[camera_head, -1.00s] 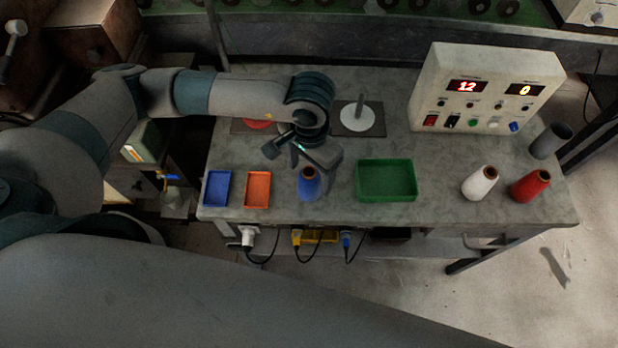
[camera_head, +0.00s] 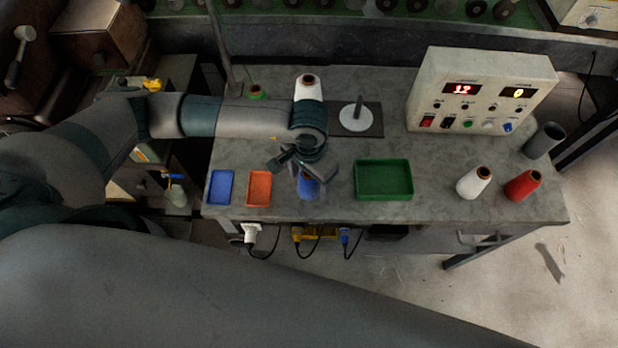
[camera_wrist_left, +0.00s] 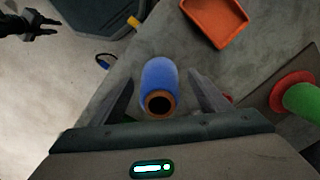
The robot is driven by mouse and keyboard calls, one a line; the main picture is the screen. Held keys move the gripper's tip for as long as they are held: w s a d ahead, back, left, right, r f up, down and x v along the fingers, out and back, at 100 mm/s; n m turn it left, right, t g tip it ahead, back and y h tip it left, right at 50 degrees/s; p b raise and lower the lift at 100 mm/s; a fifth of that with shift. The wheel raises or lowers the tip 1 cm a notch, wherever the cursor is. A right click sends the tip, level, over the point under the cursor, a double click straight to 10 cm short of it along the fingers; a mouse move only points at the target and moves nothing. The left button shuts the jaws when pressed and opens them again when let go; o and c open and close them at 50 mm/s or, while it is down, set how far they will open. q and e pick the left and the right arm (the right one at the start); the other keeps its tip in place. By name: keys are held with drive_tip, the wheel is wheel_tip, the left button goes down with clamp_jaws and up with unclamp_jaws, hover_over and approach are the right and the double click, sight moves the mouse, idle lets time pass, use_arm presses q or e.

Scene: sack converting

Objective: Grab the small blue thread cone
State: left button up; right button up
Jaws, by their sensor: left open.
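The small blue thread cone (camera_head: 308,188) stands on the grey table between the orange tray and the green tray, partly hidden by my left gripper in the head view. My left gripper (camera_head: 307,178) is open and just above the cone. In the left wrist view the blue cone (camera_wrist_left: 159,84) shows its brown top end with a dark hole, between the two open fingers of my left gripper (camera_wrist_left: 162,88). I cannot tell whether the fingers touch it. My right gripper is not identifiable in the head view.
A blue tray (camera_head: 221,187) and an orange tray (camera_head: 259,189) lie left of the cone, and a green tray (camera_head: 384,195) lies right. White (camera_head: 474,182) and red (camera_head: 523,185) cones stand further right. A control box (camera_head: 480,92) and a grey cup (camera_head: 544,140) stand behind.

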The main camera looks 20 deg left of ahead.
use_arm(q)
drive_tip(key=shift+f, duration=0.95)
drive_tip(key=c, duration=1.3)
